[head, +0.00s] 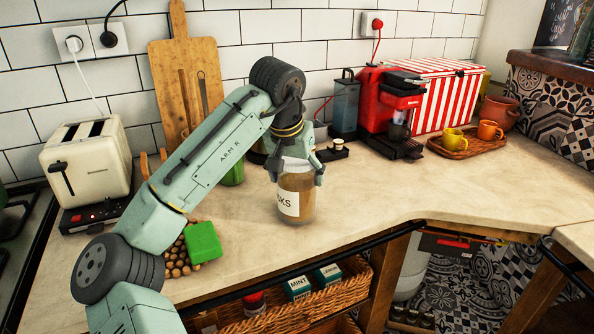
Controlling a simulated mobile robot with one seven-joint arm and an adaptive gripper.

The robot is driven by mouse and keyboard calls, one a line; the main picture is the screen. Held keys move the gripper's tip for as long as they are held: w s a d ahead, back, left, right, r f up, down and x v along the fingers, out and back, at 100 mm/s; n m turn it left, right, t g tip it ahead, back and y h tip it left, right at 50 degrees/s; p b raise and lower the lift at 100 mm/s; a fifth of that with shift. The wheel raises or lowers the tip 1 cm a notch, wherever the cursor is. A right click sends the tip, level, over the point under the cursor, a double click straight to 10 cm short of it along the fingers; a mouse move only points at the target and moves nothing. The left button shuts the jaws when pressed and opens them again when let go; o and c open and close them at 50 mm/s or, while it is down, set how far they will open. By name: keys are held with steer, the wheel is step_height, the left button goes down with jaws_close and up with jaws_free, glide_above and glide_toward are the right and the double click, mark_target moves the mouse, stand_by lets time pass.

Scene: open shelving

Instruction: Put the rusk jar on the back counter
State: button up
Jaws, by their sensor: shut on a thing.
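The rusk jar (297,198) is a clear jar with brown contents and a white label whose visible letters end in "KS". It is upright on or just above the pale counter (365,208), near the counter's middle; I cannot tell whether its base touches. My gripper (297,175) is shut on the jar's upper part from above. Its fingers and wrist hide much of the jar's top.
A toaster (88,160) stands at the left. A green block (203,242) lies near the front edge. A red coffee machine (385,105) and a tray with cups (468,142) stand at the back right. The counter right of the jar is clear. A wicker basket (290,312) is below.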

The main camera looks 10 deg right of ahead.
steer(key=shift+f, duration=0.15)
steer(key=shift+f, duration=0.1)
steer(key=o, duration=1.6)
steer(key=shift+o, duration=0.2)
steer(key=b+v, duration=0.1)
steer(key=v, duration=1.1)
steer(key=shift+s, duration=0.1)
